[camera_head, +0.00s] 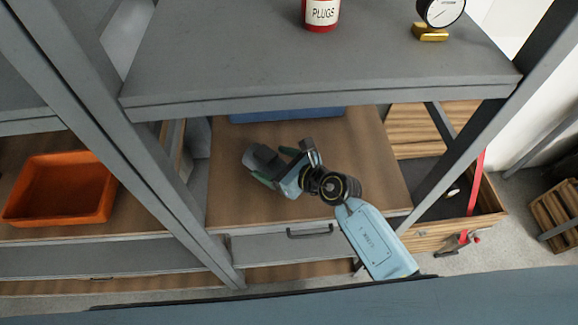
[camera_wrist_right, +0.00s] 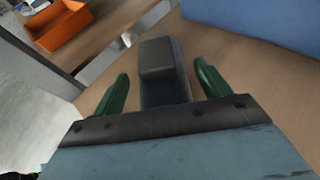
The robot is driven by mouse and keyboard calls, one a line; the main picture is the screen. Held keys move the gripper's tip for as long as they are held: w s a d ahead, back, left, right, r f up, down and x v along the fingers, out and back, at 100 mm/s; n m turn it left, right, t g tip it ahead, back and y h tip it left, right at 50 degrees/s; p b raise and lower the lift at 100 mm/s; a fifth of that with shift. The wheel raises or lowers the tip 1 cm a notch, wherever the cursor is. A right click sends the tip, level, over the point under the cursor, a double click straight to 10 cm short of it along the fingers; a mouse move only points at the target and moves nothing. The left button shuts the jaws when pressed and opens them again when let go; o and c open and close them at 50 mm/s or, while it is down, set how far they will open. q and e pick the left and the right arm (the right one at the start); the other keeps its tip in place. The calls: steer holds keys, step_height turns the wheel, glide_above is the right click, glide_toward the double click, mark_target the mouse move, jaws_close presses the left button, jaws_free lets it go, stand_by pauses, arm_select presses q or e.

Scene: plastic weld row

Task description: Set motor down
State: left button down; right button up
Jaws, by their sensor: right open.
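The motor (camera_head: 262,158) is a dark grey block on the brown wooden shelf board, at the tip of my right gripper (camera_head: 268,172). In the right wrist view the motor (camera_wrist_right: 163,72) stands between the two green fingers of my right gripper (camera_wrist_right: 157,88). The fingers are spread, with a visible gap on each side of the motor. The motor appears to rest on the wood; its underside is hidden. My left gripper is not in view.
A blue box (camera_head: 287,115) stands behind on the same board (camera_head: 355,150). A grey upper shelf (camera_head: 320,65) overhangs it, carrying a red PLUGS can (camera_head: 321,14) and a gauge (camera_head: 440,12). Grey posts flank the bay. An orange bin (camera_head: 62,188) sits left.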

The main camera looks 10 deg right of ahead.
steer(key=p+v, duration=0.1)
steer(key=v, duration=1.1)
steer(key=shift+a, duration=0.1)
